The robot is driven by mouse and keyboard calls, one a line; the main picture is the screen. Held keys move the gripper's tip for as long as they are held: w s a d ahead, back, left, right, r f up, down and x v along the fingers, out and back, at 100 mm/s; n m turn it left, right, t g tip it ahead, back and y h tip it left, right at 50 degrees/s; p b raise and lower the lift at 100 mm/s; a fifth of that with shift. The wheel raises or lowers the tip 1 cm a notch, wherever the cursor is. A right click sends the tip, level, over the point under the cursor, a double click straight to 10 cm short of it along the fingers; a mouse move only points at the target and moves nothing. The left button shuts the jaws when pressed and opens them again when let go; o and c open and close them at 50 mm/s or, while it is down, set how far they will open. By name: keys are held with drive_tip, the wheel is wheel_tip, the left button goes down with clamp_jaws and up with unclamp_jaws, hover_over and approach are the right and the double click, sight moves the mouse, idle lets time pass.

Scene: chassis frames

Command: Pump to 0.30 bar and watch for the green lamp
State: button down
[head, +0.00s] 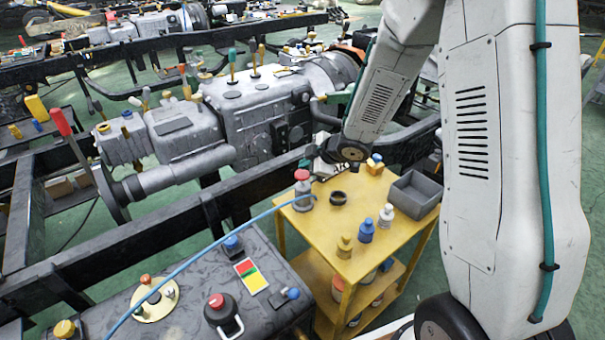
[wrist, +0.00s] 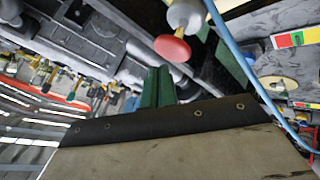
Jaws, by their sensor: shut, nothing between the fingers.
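The hand pump (head: 303,193), a grey cylinder with a red knob, stands upright at the yellow cart's far left corner. A blue hose (head: 215,243) runs from it to the grey box. In the wrist view the pump's red knob (wrist: 172,48) is just beyond my green fingers (wrist: 158,88), seemingly apart from them. My gripper (head: 313,165) is shut and empty, behind and slightly right of the knob in the head view. A green, yellow and red card (head: 251,276) lies on the box. I cannot make out a lit green lamp or any pressure reading.
The yellow cart (head: 327,232) also holds a dark ring (head: 338,198), a grey bin (head: 413,194) and several small bottles. The grey box (head: 185,262) carries a cream disc (head: 153,299) and a red-topped black knob (head: 221,312). A black chassis rail (head: 130,229) borders the cart.

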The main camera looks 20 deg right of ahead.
sight(303, 173)
idle(0.3)
drive_tip(key=shift+f, duration=0.45)
drive_tip(key=shift+f, duration=1.15)
idle(0.9)
drive_tip(key=shift+r, duration=1.6)
drive_tip(key=shift+r, duration=0.1)
drive_tip(key=shift+r, duration=2.4)
